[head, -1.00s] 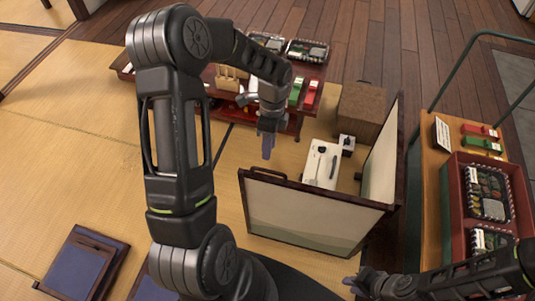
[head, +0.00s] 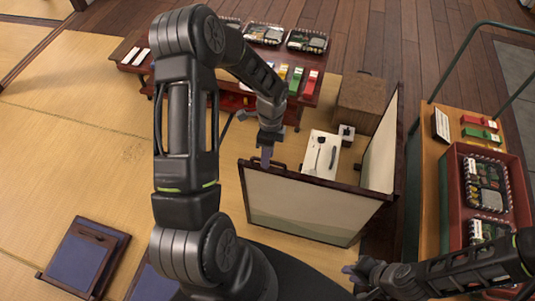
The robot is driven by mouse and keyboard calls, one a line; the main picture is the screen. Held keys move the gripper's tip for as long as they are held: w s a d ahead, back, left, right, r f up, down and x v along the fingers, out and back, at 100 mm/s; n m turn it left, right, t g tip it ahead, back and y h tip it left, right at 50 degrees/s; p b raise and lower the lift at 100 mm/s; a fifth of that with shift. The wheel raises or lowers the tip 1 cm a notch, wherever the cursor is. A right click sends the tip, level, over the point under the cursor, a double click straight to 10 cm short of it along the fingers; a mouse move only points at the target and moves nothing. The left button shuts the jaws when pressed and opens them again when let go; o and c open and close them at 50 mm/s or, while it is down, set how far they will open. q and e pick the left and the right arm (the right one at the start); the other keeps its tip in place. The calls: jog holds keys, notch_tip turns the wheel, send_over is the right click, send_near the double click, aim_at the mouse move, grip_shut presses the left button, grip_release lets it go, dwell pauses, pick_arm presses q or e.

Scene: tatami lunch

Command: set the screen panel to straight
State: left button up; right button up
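The screen panel (head: 300,207) is a cream folding screen with a dark frame. Its near leaf and its right leaf (head: 382,145) meet at a corner on the right, so it stands folded at an angle. My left gripper (head: 265,160) points down at the top edge of the near leaf, close to its left end. I cannot tell whether it touches the frame, or whether its fingers are apart. My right gripper (head: 352,273) is low, in front of the near leaf and left of the corner; its finger state is unclear.
Behind the screen are a white board with utensils (head: 319,154) and a brown box (head: 361,104). A low red table (head: 232,88) with boxed lunches stands at the back. A cart with a red crate (head: 455,205) is at right. Floor cushions (head: 85,257) lie at lower left.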

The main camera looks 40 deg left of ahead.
pick_arm(q)
jog(key=shift+c, duration=0.2)
grip_shut()
dwell(1.3)
